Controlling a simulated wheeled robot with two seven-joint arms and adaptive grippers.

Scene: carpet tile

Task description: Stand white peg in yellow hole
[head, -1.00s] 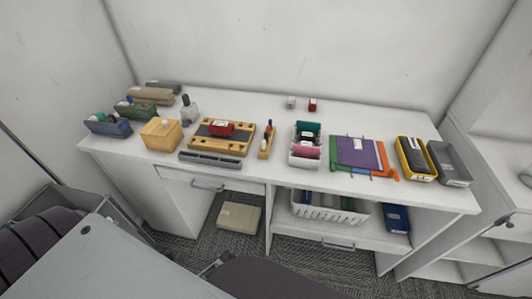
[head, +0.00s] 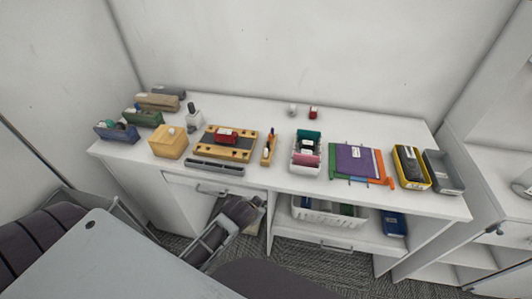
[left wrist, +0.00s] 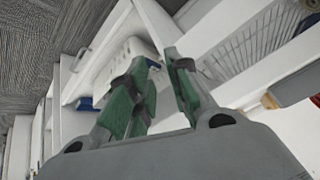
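A narrow wooden holder (head: 267,151) stands mid-table in the head view, with a small white piece and a dark blue-tipped piece upright in it. The white piece may be the white peg, but it is too small to be sure. Left of it lies a wooden board (head: 229,144) with yellowish corner spots and a red block (head: 227,135) on it. No yellow hole can be made out clearly. My left gripper (left wrist: 162,65) shows in the left wrist view, its green-padded fingers apart and nothing between them. My right gripper is not seen.
A wooden box (head: 168,143) with a white knob stands left, near a grey bar (head: 214,167). A white basket (head: 306,155), purple folder (head: 358,158) and yellow tray (head: 411,168) stand right. The table's front edge and lower shelf are close obstacles.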

